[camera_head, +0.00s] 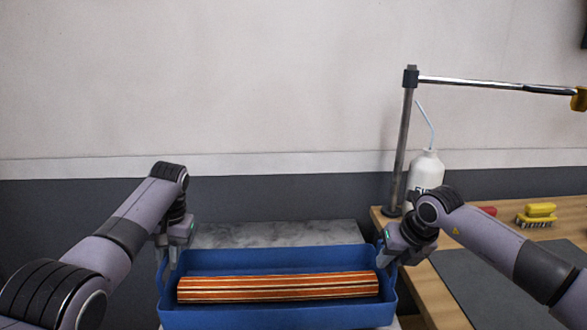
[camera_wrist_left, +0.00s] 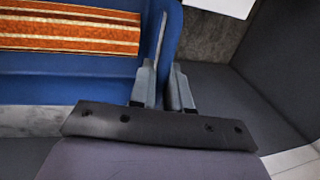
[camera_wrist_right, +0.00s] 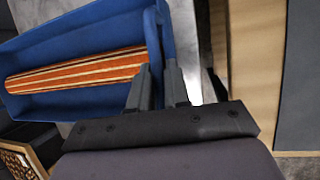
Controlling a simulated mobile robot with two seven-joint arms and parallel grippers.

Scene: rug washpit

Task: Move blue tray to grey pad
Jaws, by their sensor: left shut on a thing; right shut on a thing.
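The blue tray (camera_head: 275,318) is in front of me in the head view, with a rolled orange, striped rug (camera_head: 278,288) lying in it. My left gripper (camera_head: 171,262) is shut on the tray's left end; the left wrist view shows its fingers (camera_wrist_left: 162,70) on either side of the end wall. My right gripper (camera_head: 386,258) is shut on the right end, also seen in the right wrist view (camera_wrist_right: 159,70). The tray looks about level; I cannot tell whether it touches anything below. The grey pad (camera_head: 490,283) lies on the wooden table to the right, partly behind my right arm.
A grey stone-like surface (camera_head: 280,233) shows behind the tray. On the wooden table (camera_head: 445,297) stand a metal post with a horizontal arm (camera_head: 402,150), a white bottle (camera_head: 426,170) and a yellow brush (camera_head: 537,214). A small red item (camera_head: 488,211) is partly hidden. The pad's visible part is bare.

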